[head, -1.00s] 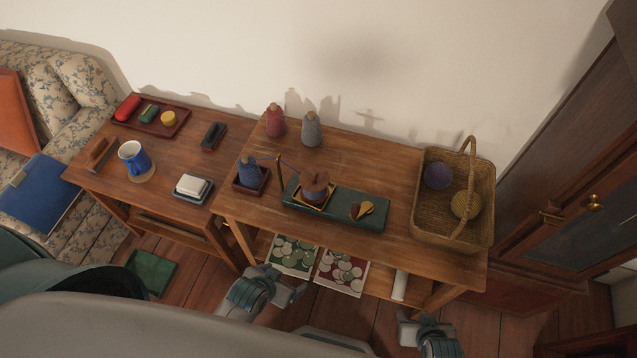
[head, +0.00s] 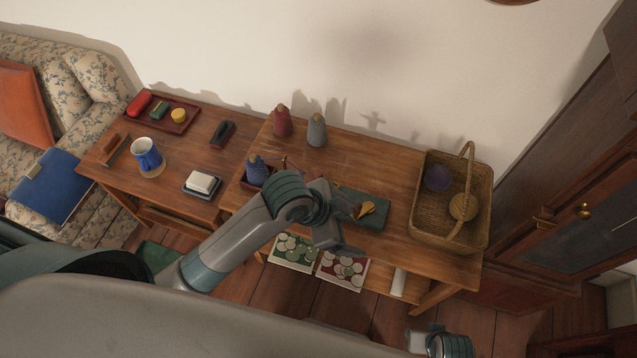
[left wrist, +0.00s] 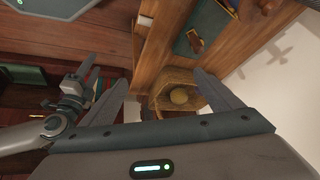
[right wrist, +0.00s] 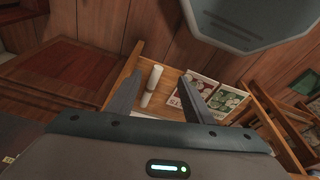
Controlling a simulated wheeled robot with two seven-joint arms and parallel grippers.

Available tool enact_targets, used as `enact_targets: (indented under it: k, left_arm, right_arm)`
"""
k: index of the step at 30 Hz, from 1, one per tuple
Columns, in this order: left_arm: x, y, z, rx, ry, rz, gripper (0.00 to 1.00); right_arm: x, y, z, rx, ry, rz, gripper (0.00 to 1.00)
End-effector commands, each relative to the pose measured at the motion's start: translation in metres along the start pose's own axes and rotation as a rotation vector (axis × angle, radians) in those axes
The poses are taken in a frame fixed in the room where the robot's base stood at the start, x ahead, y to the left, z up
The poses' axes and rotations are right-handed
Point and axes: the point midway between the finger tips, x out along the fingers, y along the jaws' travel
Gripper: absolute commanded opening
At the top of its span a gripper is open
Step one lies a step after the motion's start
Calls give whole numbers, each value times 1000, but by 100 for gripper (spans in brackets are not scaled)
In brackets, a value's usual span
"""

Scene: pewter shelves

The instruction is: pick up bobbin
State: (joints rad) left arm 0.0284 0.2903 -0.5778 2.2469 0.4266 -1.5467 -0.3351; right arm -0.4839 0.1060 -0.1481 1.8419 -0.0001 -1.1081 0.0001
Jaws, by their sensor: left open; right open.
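Cone-shaped spools of thread stand on the wooden table: a red one (head: 282,122), a grey one (head: 317,131) and a blue one (head: 257,170) in a small dark tray. The spool with a brown top on the green stand is hidden behind my left arm in the head view; I cannot tell which spool is the bobbin. The green stand (head: 371,208) shows partly, with a yellow and dark piece (head: 364,210) on it. My left gripper (left wrist: 160,78) is open and empty, above the table's front edge. My right gripper (right wrist: 162,76) is open and empty, low in front of the table.
A wicker basket (head: 421,214) with purple and yellow balls stands at the table's right end. Patterned cards (head: 342,270) and a white roll (head: 398,282) lie on the lower shelf.

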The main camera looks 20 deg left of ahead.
Motion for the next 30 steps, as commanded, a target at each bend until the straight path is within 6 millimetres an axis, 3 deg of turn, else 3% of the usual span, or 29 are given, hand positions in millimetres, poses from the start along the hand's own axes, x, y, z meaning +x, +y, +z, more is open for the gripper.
enact_targets:
  k: [6,12,20,30]
  left_arm:
    - [1,-12,-37,310,-15,78,85]
    - [1,-29,-50,552,-67,144,85]
    - [-10,-70,-46,804,-180,219,85]
    - [-51,-151,-26,1002,-361,307,85]
  right_arm:
    - [57,-2,34,-4,-36,-3,47]
    - [103,-5,72,-9,-60,-6,47]
    - [151,-7,129,-17,-90,-9,47]
    - [189,-8,212,-26,-130,-12,47]
